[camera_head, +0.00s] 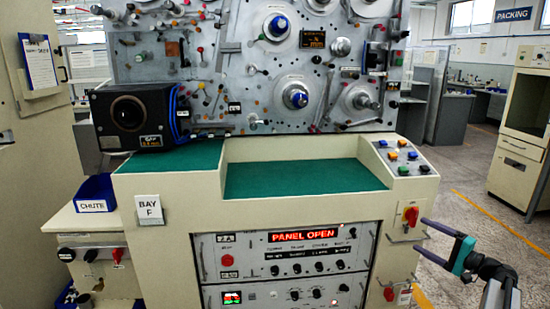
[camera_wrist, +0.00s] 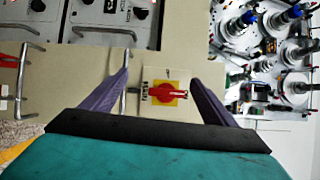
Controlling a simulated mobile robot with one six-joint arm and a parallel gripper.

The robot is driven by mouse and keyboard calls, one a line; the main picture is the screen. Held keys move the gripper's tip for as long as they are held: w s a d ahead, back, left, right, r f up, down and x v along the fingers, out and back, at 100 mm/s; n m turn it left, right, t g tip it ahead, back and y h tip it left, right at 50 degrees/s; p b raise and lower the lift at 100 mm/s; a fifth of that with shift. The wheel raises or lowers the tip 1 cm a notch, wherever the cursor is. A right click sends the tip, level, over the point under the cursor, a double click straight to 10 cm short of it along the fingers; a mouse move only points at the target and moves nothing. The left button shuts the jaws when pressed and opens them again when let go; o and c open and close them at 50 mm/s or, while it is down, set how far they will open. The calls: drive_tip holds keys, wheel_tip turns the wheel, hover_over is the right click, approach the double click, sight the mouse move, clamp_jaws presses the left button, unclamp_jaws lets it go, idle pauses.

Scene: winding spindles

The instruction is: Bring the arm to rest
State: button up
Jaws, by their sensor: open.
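My gripper (camera_head: 434,241) is at the lower right of the head view, beside the front right corner of the winding machine. Its two fingers are apart and nothing is between them. In the wrist view my gripper (camera_wrist: 158,85) has its purple fingers on either side of a red rotary switch (camera_wrist: 167,92) on a yellow plate. A gap shows between each finger and the switch. The red switch (camera_head: 411,216) also shows in the head view, just left of the fingers. My arm reaches in from the bottom right corner.
The winding machine (camera_head: 150,187) has green work surfaces and a lit "PANEL OPEN" display (camera_head: 303,235). Metal handles (camera_wrist: 104,34) stick out near the switch. A blue chute bin (camera_head: 95,194) is at left. The floor (camera_head: 470,185) to the right is open, with a cabinet (camera_head: 520,125) beyond.

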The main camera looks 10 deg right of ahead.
drive_tip(key=w+a+f+n+g+y+p, duration=0.15)
drive_tip(key=a+f, duration=0.25)
drive_tip(key=a, duration=0.5)
drive_tip(key=w+a+f+g+y+p, duration=0.15)
drive_tip(key=a+f, duration=0.25)
drive_tip(key=a, duration=0.4)
drive_tip(key=w+a+f+g, duration=0.1)
drive_tip(key=a+f+g, duration=0.1)
drive_tip(key=a+f, duration=0.5)
drive_tip(key=s+a+f+n+g+p, duration=0.2)
drive_tip(key=s+a+f+g, duration=0.3)
drive_tip(key=a, duration=0.7)
drive_tip(key=s+a+f+n+g+p, duration=0.1)
drive_tip(key=s+a+f+g, duration=0.1)
drive_tip(key=s+a+f, duration=0.75)
drive_tip(key=s+a+f+n+g+h+p, duration=0.1)
drive_tip(key=s+a+f+n+g+h, duration=0.25)
drive_tip(key=s, duration=0.55)
drive_tip(key=s+a+f+n+g+p, duration=0.1)
drive_tip(key=s+a+f+g+p, duration=0.15)
drive_tip(key=s+a+f, duration=0.4)
drive_tip(key=s+d+n+g+h, duration=0.2)
drive_tip(key=s+g+h, duration=0.15)
drive_tip(key=s, duration=0.75)
drive_tip(key=s+d+f+n+h, duration=0.1)
drive_tip(key=s+d+h, duration=0.3)
drive_tip(key=d, duration=0.5)
drive_tip(key=shift+s+d+f+n+h, duration=0.25)
drive_tip(key=shift+s+n+h, duration=0.15)
drive_tip(key=shift+s, duration=0.05)
